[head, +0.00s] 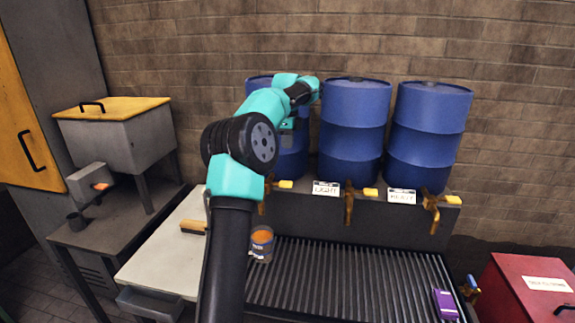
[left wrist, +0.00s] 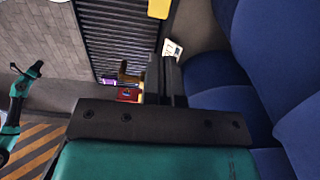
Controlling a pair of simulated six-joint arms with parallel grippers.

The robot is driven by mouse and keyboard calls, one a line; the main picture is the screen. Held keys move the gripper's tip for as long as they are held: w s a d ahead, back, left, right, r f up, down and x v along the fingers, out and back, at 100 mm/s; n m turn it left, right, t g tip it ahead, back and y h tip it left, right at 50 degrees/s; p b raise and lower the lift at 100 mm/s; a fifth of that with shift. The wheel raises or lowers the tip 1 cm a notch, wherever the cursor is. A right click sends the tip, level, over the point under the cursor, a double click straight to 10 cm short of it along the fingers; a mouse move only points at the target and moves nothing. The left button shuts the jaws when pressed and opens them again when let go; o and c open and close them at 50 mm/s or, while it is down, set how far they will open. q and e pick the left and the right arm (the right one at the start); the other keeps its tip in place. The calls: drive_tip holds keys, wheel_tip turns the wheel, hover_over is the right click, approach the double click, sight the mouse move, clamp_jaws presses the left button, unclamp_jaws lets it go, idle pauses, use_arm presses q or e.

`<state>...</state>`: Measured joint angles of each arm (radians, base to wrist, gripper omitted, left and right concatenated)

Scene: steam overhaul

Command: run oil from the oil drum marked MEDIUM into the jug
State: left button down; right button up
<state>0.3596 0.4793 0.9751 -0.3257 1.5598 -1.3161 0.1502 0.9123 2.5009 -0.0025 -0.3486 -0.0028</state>
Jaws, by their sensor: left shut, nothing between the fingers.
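Three blue drums stand in a row on a dark rack: a left drum (head: 292,158), a middle drum (head: 352,130) and a right drum (head: 430,130). Cards reading LIGHT (head: 326,188) and apparently HEAVY (head: 402,197) show; no MEDIUM card is visible, and my arm covers the area by the left tap. Brass taps with yellow handles include the left (head: 285,184), middle (head: 349,205) and right (head: 431,212) ones. A small jug (head: 261,245) with orange contents stands on the grating below the left tap. My left gripper (left wrist: 166,78) is shut and empty, in front of the left drum.
The ribbed grating (head: 345,285) is mostly clear, with a purple box (head: 445,304) at its right. A red chest (head: 530,290) stands at the right. A pale bench top (head: 165,255) is at the left.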

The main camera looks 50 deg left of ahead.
sight(287, 183)
use_arm(q)
wheel_tip(287, 183, down, 14)
drive_tip(key=shift+r, duration=0.15)
idle(0.4)
